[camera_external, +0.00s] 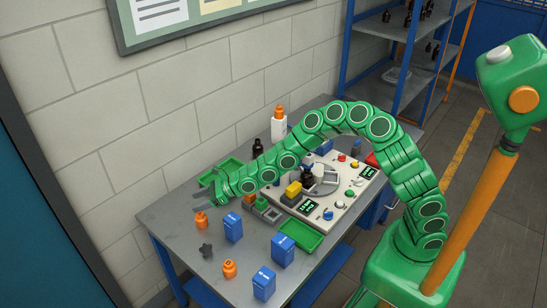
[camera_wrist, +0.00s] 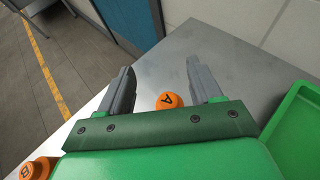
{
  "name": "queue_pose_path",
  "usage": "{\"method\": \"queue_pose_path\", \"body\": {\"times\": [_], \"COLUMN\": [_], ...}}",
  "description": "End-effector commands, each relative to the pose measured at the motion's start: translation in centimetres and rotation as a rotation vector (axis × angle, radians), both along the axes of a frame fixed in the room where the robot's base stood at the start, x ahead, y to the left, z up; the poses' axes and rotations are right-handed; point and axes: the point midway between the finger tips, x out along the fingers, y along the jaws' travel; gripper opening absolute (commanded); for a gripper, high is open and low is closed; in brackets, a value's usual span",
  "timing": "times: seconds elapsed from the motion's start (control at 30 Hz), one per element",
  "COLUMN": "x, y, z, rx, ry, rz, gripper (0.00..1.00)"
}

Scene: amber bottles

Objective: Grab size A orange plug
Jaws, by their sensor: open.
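The orange plug marked A (camera_wrist: 168,100) lies on the grey table in the wrist view, partly hidden behind the front edge of my gripper. It shows between the two fingers, nearer the right one. In the external view, plug A (camera_external: 201,221) stands close below my gripper (camera_external: 203,200). My gripper (camera_wrist: 160,67) is open, with nothing between its fingertips. A second orange plug, marked B (camera_wrist: 38,168), shows at the lower left of the wrist view. It also shows nearer the table's front in the external view (camera_external: 229,268).
Several blue containers, such as one (camera_external: 233,227), stand near plugs A and B. Green trays (camera_external: 300,238) and a control panel (camera_external: 343,205) are to the right. The table's left end (camera_external: 160,220) is bare.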

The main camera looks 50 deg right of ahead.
Motion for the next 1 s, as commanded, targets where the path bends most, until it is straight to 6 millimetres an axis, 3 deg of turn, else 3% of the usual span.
{"method": "queue_pose_path", "body": {"times": [0.4,0.67,0.9,1.0], "x": [0.0,0.0,0.0,0.6], "y": [0.0,0.0,0.0,0.6], "z": [-3.3,-4.5,-7.1,-7.5], "rx": [-0.002,-0.001,-0.003,-0.006], "ry": [0.001,-0.001,-0.001,-0.001], "rz": [0.000,0.000,0.001,0.002], "gripper": [0.64,0.64,0.64,0.64]}}
